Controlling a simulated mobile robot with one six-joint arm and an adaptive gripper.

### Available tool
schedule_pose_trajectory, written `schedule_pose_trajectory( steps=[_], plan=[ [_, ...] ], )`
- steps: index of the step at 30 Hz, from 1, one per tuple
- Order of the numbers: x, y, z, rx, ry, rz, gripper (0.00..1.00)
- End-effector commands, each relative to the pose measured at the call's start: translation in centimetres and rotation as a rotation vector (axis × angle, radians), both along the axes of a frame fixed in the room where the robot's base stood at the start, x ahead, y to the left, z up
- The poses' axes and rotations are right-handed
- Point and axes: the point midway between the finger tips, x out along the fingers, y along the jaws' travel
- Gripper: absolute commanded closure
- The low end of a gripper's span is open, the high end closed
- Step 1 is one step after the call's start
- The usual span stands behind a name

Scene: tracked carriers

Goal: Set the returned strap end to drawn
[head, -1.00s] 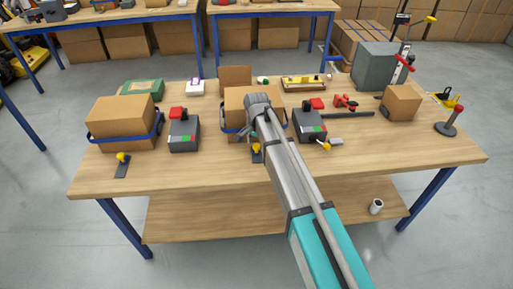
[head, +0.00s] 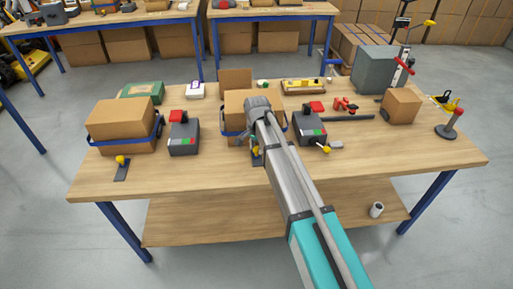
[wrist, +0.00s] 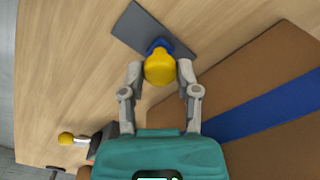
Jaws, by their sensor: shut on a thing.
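My gripper (wrist: 160,72) is shut on a yellow knob (wrist: 160,69) with a blue part under it. The knob stands on a dark grey plate (wrist: 138,27) on the bench. In the head view, my arm hides the gripper and most of this knob. The knob is in front of a cardboard box (head: 236,103) with a blue strap (head: 230,132). In the wrist view the box (wrist: 245,78) and its wide blue strap (wrist: 277,107) fill the right side.
On the wooden bench (head: 220,174), a second strapped box (head: 121,118) stands left, with another yellow knob (head: 121,160) before it. Grey devices with red tops (head: 184,138) (head: 309,127) flank the middle box. A small box (head: 401,106) is at right. The front edge is mostly clear.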

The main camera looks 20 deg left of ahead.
Motion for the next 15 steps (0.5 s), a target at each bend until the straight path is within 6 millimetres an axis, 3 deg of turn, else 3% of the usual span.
schedule_pose_trajectory(
  steps=[15],
  plan=[
    [-3.5, -1.9, 0.0, 0.0, 0.001, 0.0, 1.0]
  ],
)
